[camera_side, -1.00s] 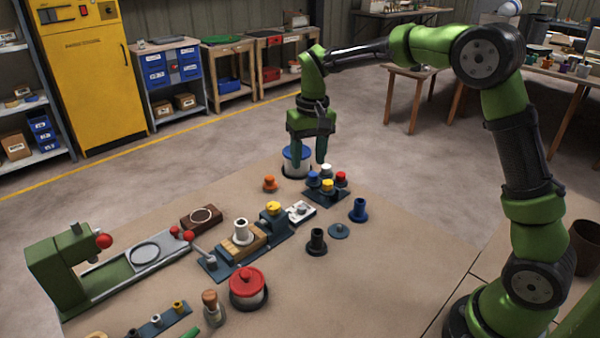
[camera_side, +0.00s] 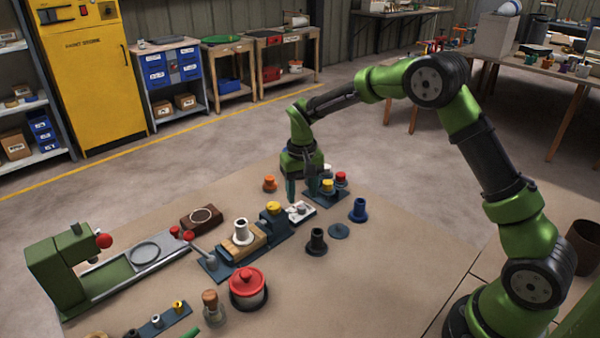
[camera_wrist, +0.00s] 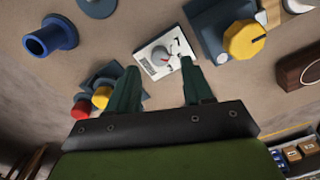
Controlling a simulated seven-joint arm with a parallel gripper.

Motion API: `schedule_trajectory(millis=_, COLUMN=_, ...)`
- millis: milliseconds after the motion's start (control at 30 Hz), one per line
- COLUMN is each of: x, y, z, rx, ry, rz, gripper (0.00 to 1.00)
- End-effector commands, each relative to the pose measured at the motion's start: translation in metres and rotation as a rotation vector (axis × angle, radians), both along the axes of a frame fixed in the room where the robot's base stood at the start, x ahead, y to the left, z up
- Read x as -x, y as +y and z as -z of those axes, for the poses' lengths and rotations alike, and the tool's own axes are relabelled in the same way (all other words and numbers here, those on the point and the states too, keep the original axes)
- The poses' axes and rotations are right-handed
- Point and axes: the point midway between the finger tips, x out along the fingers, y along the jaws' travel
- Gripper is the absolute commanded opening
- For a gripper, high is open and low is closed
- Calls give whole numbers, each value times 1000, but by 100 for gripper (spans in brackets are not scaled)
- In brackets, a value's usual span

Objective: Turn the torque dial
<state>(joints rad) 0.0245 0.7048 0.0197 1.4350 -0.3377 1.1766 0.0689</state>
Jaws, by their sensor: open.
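The torque dial is most likely the white plate with a small round grey knob (camera_side: 301,209), lying on the table in the side view. In the wrist view the dial (camera_wrist: 164,56) shows a grey knob with a red mark and dark print on the plate. My gripper (camera_side: 301,193) is open and points down above the dial, apart from it as far as I can tell. In the wrist view my gripper (camera_wrist: 159,68) has one finger on each side of the dial, with nothing between them.
A block with a yellow knob (camera_side: 273,208) stands close left of the dial. A rack with yellow and red knobs (camera_side: 327,193) is close behind it to the right.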

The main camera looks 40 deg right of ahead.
Motion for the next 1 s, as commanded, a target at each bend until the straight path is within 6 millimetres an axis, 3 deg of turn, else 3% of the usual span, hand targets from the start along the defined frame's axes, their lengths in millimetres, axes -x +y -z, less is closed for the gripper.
schedule_trajectory(millis=233, x=0, y=0, z=34, rx=0, ry=1, rz=1, gripper=51)
schedule_trajectory(millis=633, x=0, y=0, z=40, rx=-1, ry=-1, rz=0, gripper=51)
schedule_trajectory(millis=900, x=0, y=0, z=40, rx=-1, ry=-1, rz=0, gripper=9)
schedule_trajectory(millis=1000, x=0, y=0, z=40, rx=-1, ry=-1, rz=0, gripper=0)
